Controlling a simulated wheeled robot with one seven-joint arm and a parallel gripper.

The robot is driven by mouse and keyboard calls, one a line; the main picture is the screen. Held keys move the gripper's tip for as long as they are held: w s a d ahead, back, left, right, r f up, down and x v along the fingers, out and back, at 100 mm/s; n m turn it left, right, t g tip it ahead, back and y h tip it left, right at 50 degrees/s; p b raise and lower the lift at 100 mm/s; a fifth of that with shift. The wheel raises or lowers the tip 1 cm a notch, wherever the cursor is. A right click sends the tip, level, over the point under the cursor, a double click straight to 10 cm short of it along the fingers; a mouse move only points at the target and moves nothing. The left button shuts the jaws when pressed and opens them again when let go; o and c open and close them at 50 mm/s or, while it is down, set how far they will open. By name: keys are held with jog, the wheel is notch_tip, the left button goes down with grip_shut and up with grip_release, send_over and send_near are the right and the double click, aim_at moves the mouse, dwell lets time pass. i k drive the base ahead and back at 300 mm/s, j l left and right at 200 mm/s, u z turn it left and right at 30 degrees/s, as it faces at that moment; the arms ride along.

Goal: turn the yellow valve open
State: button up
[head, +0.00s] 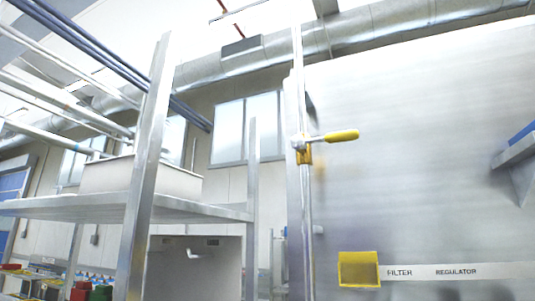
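The yellow valve handle (341,136) sticks out to the right from a valve body (301,148) on a thin vertical pipe (306,220). The handle lies roughly level, across the pipe. The pipe runs up along the left edge of a large metal panel (420,170). My gripper is not in view, so its place relative to the valve does not show.
A yellow box (359,269) sits low on the panel beside a label strip reading FILTER REGULATOR (440,272). A metal shelf (70,207) with upright posts stands at left, bearing a pale bin (140,177). A blue-edged bracket (518,148) juts in at right.

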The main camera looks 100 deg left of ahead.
aim_at(299, 143)
jog(key=u, duration=1.95)
jog(key=k+l, duration=0.15)
jog(key=l, duration=0.2)
jog(key=k+l, duration=0.1)
jog(key=l, duration=0.25)
